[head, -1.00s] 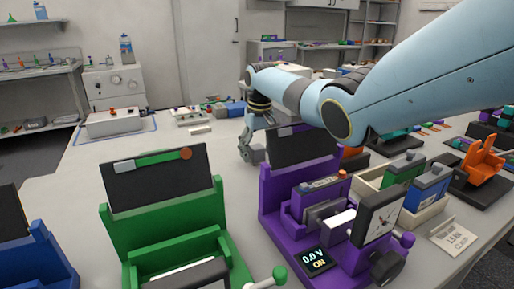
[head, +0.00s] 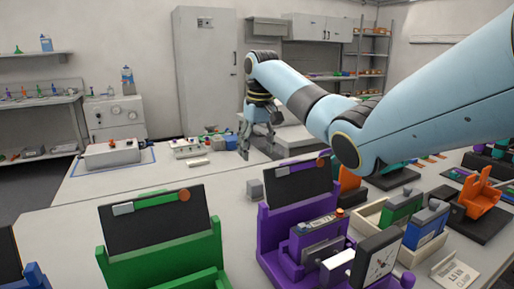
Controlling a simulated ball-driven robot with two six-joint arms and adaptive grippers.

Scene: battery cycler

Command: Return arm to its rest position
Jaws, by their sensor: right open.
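My right arm (head: 430,110) is light blue and comes in from the right, reaching over the bench. Its gripper (head: 257,150) points down, open, with nothing seen between its fingers. It shows above and behind the purple cycler (head: 270,228) and its dark tilted panel (head: 297,181). A small grey block (head: 255,189) shows below the gripper, apart from it. My left gripper is not in view.
A green cycler (head: 165,258) stands left of the purple one. A cream tray (head: 372,217) with battery-like blocks and an orange holder (head: 482,196) are at the right. A white device (head: 112,153) stands at the back left. The bench's left middle is clear.

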